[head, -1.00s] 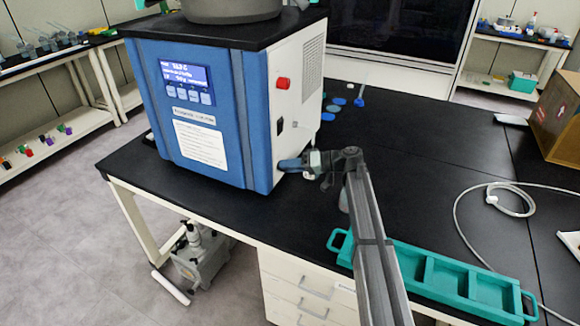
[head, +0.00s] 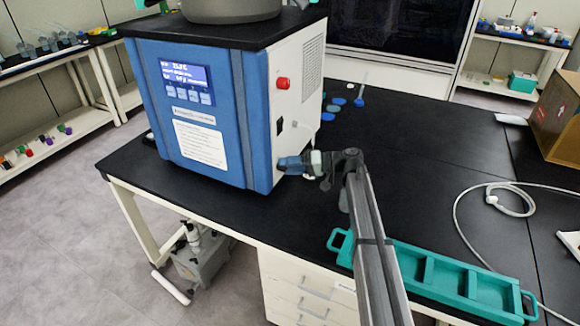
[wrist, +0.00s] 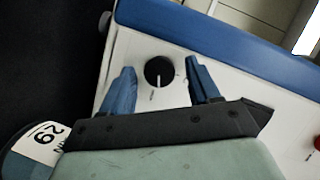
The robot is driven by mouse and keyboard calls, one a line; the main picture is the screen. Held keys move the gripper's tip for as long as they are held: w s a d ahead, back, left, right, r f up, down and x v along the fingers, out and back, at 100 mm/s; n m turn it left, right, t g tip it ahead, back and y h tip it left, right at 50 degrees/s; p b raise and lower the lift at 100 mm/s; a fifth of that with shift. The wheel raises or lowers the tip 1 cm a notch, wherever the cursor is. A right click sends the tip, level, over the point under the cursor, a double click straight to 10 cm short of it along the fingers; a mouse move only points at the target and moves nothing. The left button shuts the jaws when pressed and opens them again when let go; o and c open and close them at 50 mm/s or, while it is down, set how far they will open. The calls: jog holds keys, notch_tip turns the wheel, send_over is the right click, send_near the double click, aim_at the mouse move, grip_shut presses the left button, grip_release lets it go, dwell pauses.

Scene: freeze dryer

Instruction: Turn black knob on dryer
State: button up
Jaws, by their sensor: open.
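The blue and white freeze dryer (head: 205,110) stands on the black bench. In the wrist view its black knob (wrist: 159,71) sits on the white side panel, with a white pointer line on it. My gripper (wrist: 160,82) is open, with one blue finger on each side of the knob. There are gaps between the knob and both fingers, and I cannot tell how far the tips are from the panel. In the head view my gripper (head: 284,165) is at the lower right side of the dryer, and the knob is hidden there.
A red button (head: 283,83) and a black switch (head: 280,126) are on the dryer's side panel. A teal tray (head: 440,275) lies at the bench's front right. A white cable (head: 510,190) and a cardboard box (head: 558,115) are at the right.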

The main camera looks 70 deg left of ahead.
jog(key=shift+w, duration=0.1)
jog(key=v, duration=1.3)
jog(key=shift+w+d, duration=0.25)
jog(key=shift+w, duration=0.05)
jog(key=shift+r, duration=0.1)
jog(key=s+d+r+n+t+h, duration=0.1)
jog(key=s+d+r+n+t, duration=0.15)
jog(key=s+r, duration=1)
jog(key=w+f+n+t+y, duration=0.1)
jog(key=w+f+n+t, duration=0.35)
jog(key=n+t, duration=0.2)
jog(key=x, duration=1.3)
jog(key=shift+w+a, duration=0.25)
jog(key=shift+a, duration=0.25)
jog(key=shift+c, duration=0.4)
